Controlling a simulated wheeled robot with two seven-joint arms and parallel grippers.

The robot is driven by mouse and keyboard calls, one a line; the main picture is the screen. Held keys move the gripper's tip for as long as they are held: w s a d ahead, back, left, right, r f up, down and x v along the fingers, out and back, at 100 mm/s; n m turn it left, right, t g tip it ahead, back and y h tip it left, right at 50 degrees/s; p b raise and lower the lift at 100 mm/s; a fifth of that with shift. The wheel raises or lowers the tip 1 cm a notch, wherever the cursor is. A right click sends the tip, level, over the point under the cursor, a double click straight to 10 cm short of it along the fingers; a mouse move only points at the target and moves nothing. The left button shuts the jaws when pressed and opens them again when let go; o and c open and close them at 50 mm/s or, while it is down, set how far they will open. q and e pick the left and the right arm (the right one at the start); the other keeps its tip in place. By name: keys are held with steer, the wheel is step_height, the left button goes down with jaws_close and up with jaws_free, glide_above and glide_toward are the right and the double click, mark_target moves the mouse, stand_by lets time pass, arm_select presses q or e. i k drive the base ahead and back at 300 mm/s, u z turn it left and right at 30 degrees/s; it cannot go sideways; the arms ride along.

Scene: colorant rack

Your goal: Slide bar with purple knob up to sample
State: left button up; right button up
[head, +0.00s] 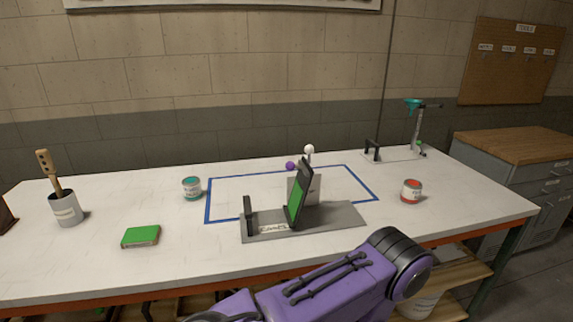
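A small purple knob (291,166) shows behind the grey-based stand (345,214) in the middle of the table. The bar it belongs to is mostly hidden behind the stand. A tilted dark plate with a green face (298,192) stands on the base; I cannot tell whether the green face is the sample. A white knob (309,149) rises above the plate. A short black upright (248,211) is at the base's left end. Neither of my grippers is in view; only a purple arm link of mine crosses the front.
A green block (141,236) and a grey cup with a brush (66,209) are at left. A teal-labelled can (192,188) and a red-labelled can (411,190) flank the blue tape outline (208,200). A funnel stand (416,130) is at back right.

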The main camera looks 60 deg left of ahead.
mark_target(290, 166)
steer(key=u, duration=1.15)
steer(key=i, duration=1.3)
steer(key=u, duration=1.4)
